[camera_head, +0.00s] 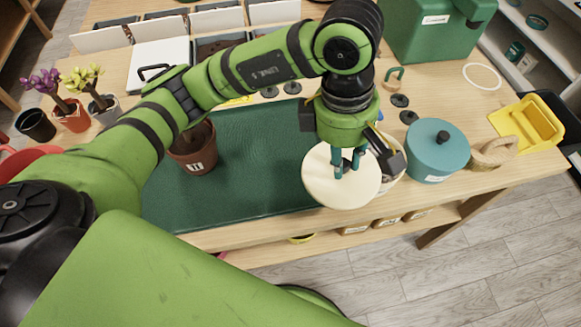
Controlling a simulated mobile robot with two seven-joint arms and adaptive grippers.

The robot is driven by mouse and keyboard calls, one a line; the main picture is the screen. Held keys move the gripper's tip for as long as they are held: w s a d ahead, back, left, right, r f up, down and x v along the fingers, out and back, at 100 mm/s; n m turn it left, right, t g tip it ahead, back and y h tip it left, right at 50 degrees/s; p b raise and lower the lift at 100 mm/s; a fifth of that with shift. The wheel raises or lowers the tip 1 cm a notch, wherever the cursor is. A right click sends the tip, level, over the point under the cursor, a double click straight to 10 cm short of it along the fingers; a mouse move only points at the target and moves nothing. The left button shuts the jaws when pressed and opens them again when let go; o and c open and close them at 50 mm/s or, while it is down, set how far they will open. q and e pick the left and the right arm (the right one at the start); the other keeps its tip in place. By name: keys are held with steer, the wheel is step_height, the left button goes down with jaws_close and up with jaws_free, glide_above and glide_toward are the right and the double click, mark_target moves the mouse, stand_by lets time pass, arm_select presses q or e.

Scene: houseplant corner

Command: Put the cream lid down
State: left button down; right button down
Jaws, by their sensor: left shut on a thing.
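The cream lid (325,190) is a pale round disc near the front right corner of the dark green mat (250,165). My left gripper (347,163) reaches down over the lid from above, its fingers shut on it near the lid's middle. The grip point itself is partly hidden by the fingers. A pale round container (396,178) shows just right of the lid, mostly covered by the lid and gripper. I cannot tell how high the lid is above the mat or table. My right gripper is not in view.
A teal pot with a black knob (437,155) and a wooden ring-shaped thing (493,153) stand to the right. A terracotta pot (194,155) stands on the mat's left part. A yellow tray (527,122) lies at the right edge. The mat's middle is clear.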

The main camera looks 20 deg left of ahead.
arm_select(q)
steer(key=a+f, duration=0.2)
steer(key=a, duration=0.1)
steer(key=w+a+f+p, duration=0.1)
steer(key=a+f, duration=0.1)
steer(key=a, duration=0.2)
steer(key=a+f+p, duration=0.1)
steer(key=a+f, duration=0.1)
steer(key=a, duration=0.1)
steer(key=shift+w+a+f, duration=0.1)
steer(key=shift+w+a, duration=0.15)
steer(key=shift+w, duration=0.1)
step_height(320, 180, down, 3)
steer(key=shift+f+p, duration=0.1)
steer(key=shift+p, duration=0.55)
steer(key=shift+f, duration=0.6)
steer(key=c, duration=1.1)
jaws_free()
